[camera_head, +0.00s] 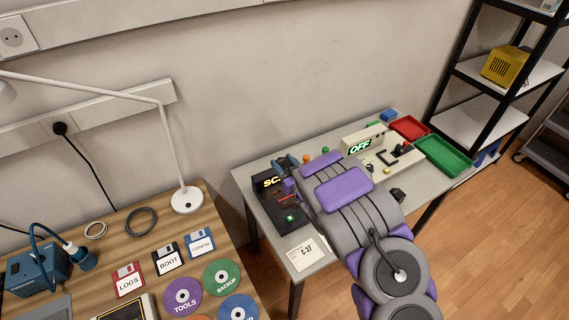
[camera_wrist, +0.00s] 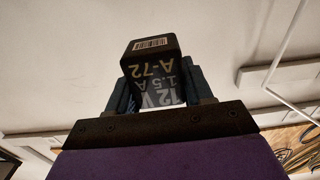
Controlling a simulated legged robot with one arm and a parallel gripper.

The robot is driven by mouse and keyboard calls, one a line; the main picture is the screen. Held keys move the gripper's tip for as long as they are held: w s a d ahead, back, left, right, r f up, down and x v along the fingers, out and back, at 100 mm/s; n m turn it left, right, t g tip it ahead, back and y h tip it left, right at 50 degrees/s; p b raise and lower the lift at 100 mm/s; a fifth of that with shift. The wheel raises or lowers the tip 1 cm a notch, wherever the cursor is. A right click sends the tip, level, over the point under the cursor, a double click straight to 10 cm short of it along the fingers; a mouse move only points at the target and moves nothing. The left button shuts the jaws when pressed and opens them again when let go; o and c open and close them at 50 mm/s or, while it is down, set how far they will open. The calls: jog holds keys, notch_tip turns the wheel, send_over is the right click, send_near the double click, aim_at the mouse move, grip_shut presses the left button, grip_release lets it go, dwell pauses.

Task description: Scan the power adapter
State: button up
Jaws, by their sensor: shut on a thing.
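The power adapter (camera_wrist: 152,68) is a black block with a barcode on its end face and "12V 1.5A A-72" on its side. It shows in the wrist view between the two blue-grey fingers of my gripper (camera_wrist: 160,88), which is shut on it. In the head view my arm reaches over the right table, with its end beside the black scanner (camera_head: 266,201). The scanner has a partly hidden yellow "SC" display, a red line of light and a green button (camera_head: 290,218). My arm hides most of the gripper and I cannot make out the adapter there.
The left table holds a lamp (camera_head: 186,199), floppy disks and several discs. Black shelving (camera_head: 462,100) stands at right.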

jog(key=shift+d+f+b, duration=0.3)
jog(key=shift+f+b, duration=0.2)
jog(key=shift+f, duration=0.3)
jog(key=shift+d+f+b, duration=0.3)
jog(key=shift+f+b, duration=0.15)
jog(key=shift+f, duration=0.35)
jog(key=shift+d+r+p, duration=0.3)
jog(key=shift+r+p, duration=0.05)
jog(key=shift+r, duration=0.3)
jog(key=shift+d+r+p, duration=0.25)
jog(key=shift+r+p, duration=0.05)
jog(key=shift+r, duration=0.35)
